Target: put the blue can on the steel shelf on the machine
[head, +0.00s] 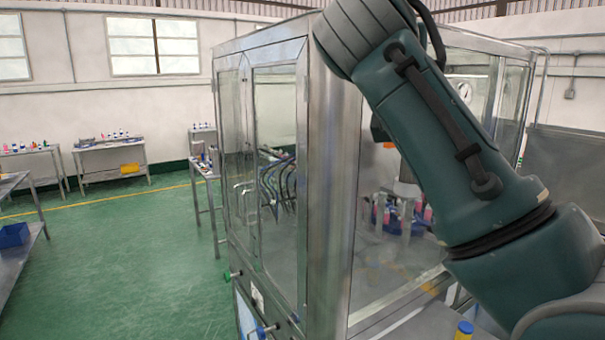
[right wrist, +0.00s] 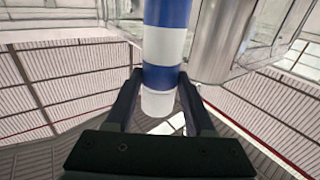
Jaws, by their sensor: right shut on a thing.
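My right gripper (right wrist: 160,92) shows in the right wrist view, shut on the blue can (right wrist: 166,75), which has blue and white bands. The can's upper part runs out of the top of that view. The right gripper is outside the head view. My left gripper is in neither view.
The glass-walled machine (head: 333,190) with a steel frame fills the middle. My right arm crosses in front of it. Benches with bottles (head: 108,146) stand along the back wall, and a blue bin (head: 14,235) is at the left. The green floor at left is clear.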

